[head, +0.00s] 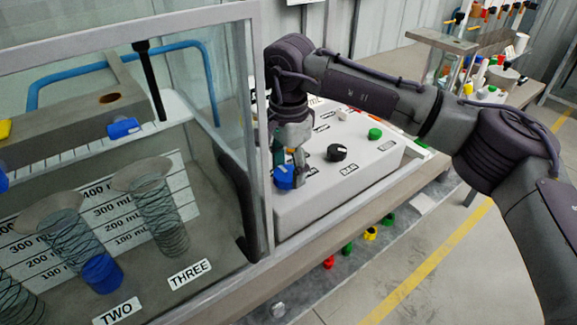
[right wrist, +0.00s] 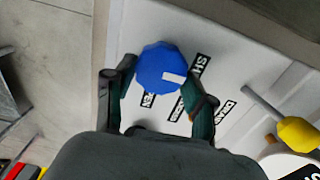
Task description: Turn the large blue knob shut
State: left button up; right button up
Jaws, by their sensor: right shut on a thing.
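The large blue knob (head: 284,176) sits on the white panel box (head: 335,175), at its left end near the glass case. In the right wrist view the blue knob (right wrist: 157,66) has a white mark on its lower right side, pointing right. A label starting "SH" (right wrist: 202,64) is to its right, partly covered by a finger; another label, "OPEN" (right wrist: 148,99), is just below the knob. My right gripper (head: 288,163) is shut on the knob, and its fingers also show on both sides of it in the wrist view (right wrist: 155,85). My left gripper is out of view.
A black knob (head: 337,152) and a green knob (head: 375,133) stand on the same box, right of my gripper. A glass case (head: 262,120) with coiled tubes is close on the left. Several coloured valves, including a yellow one (head: 370,233), are below the bench edge.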

aim_at(289, 171)
jog(key=o, duration=1.2)
jog(key=shift+c, duration=0.2)
notch_tip(289, 171, up, 12)
